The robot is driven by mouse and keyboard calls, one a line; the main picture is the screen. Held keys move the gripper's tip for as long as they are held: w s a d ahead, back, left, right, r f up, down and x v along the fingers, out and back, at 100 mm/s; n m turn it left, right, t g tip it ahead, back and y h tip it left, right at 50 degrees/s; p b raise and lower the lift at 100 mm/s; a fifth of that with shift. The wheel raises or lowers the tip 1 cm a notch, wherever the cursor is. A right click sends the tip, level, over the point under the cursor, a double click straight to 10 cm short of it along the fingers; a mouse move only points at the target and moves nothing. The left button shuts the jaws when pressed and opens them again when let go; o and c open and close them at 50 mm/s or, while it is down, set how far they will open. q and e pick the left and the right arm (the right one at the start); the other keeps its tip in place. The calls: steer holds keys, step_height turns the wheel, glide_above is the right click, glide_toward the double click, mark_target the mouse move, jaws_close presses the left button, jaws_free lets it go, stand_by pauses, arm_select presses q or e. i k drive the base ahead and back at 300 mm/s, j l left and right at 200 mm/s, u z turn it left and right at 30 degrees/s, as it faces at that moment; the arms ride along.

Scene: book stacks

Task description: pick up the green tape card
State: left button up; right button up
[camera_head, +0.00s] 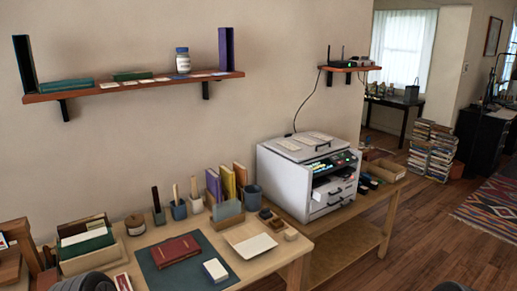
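I cannot make out for sure which item is the green tape card. A wooden box (64,268) at the left of the table holds upright cards or folders, with a green one (88,243) among them. Several small pale cards (145,81) lie in a row on the wall shelf, too small to read. A dark rounded part at the bottom left edge and another at the bottom right edge seem to be my arms. No gripper fingers show.
The wall shelf (140,84) also holds green books (66,85) and a white jar (183,61). On the table are a dark mat (170,285) with a red book (175,250), a white tray (250,244) and pen cups. A white printer (308,175) stands to the right.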

mark_target(99, 232)
steer(key=u, duration=1.3)
steer(key=i, duration=0.45)
steer(key=z, duration=1.3)
